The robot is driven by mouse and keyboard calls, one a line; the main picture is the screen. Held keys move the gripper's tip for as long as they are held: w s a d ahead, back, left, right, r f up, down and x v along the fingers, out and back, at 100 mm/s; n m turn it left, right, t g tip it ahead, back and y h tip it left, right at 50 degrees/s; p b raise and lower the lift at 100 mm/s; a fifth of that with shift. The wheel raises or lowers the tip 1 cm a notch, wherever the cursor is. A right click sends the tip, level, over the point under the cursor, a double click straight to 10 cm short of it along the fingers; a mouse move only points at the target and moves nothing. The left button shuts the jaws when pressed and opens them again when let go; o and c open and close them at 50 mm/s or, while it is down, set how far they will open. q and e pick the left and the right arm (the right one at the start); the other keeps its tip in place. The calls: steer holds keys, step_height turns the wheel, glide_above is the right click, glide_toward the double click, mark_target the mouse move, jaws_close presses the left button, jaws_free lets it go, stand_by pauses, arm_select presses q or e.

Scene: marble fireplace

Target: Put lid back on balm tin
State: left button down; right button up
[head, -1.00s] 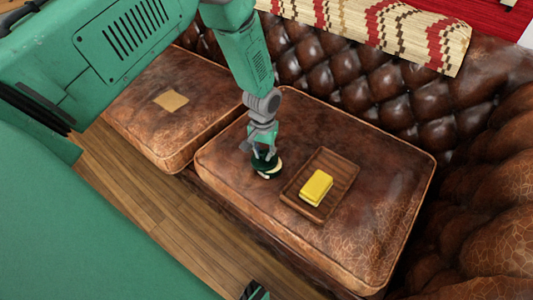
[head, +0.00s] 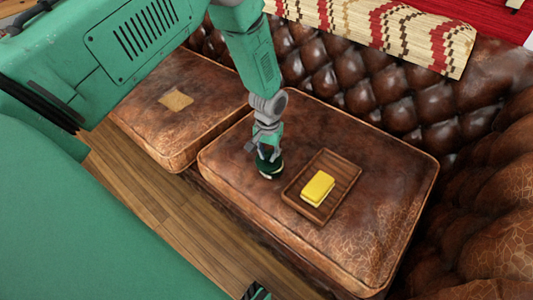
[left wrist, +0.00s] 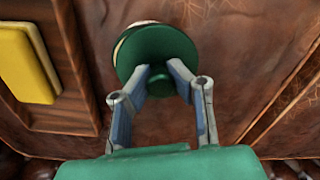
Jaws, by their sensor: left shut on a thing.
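My left gripper (head: 268,153) is shut on a dark green round lid (left wrist: 155,48) over the right-hand seat cushion. In the left wrist view its fingers pinch the lid near its middle. A pale cream rim of the balm tin (left wrist: 130,32) peeks out past the lid's upper left edge. In the head view the green lid and tin (head: 270,169) look like one dark green stack, with the tin mostly hidden. I cannot tell whether the lid touches the tin all round. Only a small dark part, perhaps of my right gripper (head: 256,292), shows at the bottom edge.
A wooden tray (head: 345,170) holding a yellow block (head: 318,188) lies on the same cushion, just right of the tin. A small tan square (head: 176,100) lies on the left cushion. The tufted sofa back (head: 400,90) rises behind. The cushion's front area is clear.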

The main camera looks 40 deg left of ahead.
arm_select(q)
steer(key=shift+d+r, duration=0.2)
steer(key=shift+d, duration=0.2)
steer(key=shift+a+f, duration=0.1)
steer(key=shift+d+r+p, duration=0.2)
steer(key=shift+d+p, duration=0.1)
steer(key=shift+d, duration=0.5)
arm_select(e)
steer(key=shift+d+r, duration=0.15)
steer(key=shift+r, duration=0.05)
arm_select(q)
steer(key=shift+a+f, duration=0.1)
steer(key=shift+a, duration=0.2)
arm_select(e)
steer(key=shift+a+r, duration=0.1)
steer(key=shift+a, duration=0.1)
steer(key=shift+d, duration=0.15)
arm_select(q)
steer(key=shift+a, duration=0.1)
steer(key=c, duration=1.4)
jaws_free()
steer(key=shift+o, duration=0.4)
